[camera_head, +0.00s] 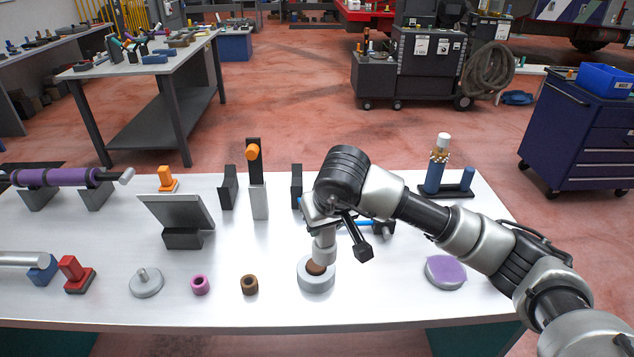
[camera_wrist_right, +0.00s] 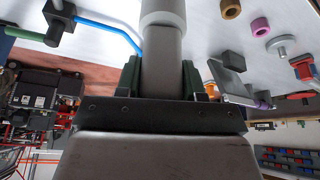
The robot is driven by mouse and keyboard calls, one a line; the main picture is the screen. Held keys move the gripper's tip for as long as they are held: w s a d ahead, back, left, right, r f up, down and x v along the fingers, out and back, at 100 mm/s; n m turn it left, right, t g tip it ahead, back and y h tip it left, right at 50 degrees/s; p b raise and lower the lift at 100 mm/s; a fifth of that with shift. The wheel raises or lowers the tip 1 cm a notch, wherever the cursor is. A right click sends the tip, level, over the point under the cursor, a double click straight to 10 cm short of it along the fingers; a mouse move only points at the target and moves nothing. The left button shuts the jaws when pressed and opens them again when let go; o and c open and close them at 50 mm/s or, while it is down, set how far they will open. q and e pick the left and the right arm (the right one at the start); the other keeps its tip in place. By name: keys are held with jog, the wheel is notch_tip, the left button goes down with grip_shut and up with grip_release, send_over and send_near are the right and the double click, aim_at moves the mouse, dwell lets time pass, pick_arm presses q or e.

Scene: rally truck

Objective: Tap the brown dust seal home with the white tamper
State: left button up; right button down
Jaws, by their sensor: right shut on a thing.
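My right gripper (camera_head: 322,222) comes in from the right and is shut on the white tamper (camera_head: 324,246), which points down. The tamper also shows between the fingers in the right wrist view (camera_wrist_right: 164,50). The brown dust seal (camera_head: 315,268) is partly visible under the tamper's lower end, in the mouth of a round light grey housing (camera_head: 316,284). The tamper appears to be at or just above the seal; contact cannot be told. In the right wrist view the tamper's far end is cut off. My left gripper is not in view.
On the white table, a brown ring (camera_head: 249,285), a magenta ring (camera_head: 200,285) and a grey disc with a peg (camera_head: 146,282) lie left of the housing. A purple-topped disc (camera_head: 446,271) is to the right. A tilted dark panel (camera_head: 177,212) and dark uprights stand behind.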

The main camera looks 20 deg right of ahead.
jog(key=w+r+p, duration=0.1)
jog(key=w+r, duration=0.1)
jog(key=w, duration=0.4)
pick_arm(q)
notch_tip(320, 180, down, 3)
jog(key=b, duration=0.4)
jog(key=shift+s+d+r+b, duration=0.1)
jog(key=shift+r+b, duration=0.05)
jog(key=shift+b, duration=0.15)
pick_arm(e)
notch_tip(320, 180, down, 5)
jog(key=shift+d+r, duration=0.1)
jog(key=shift+r, duration=0.1)
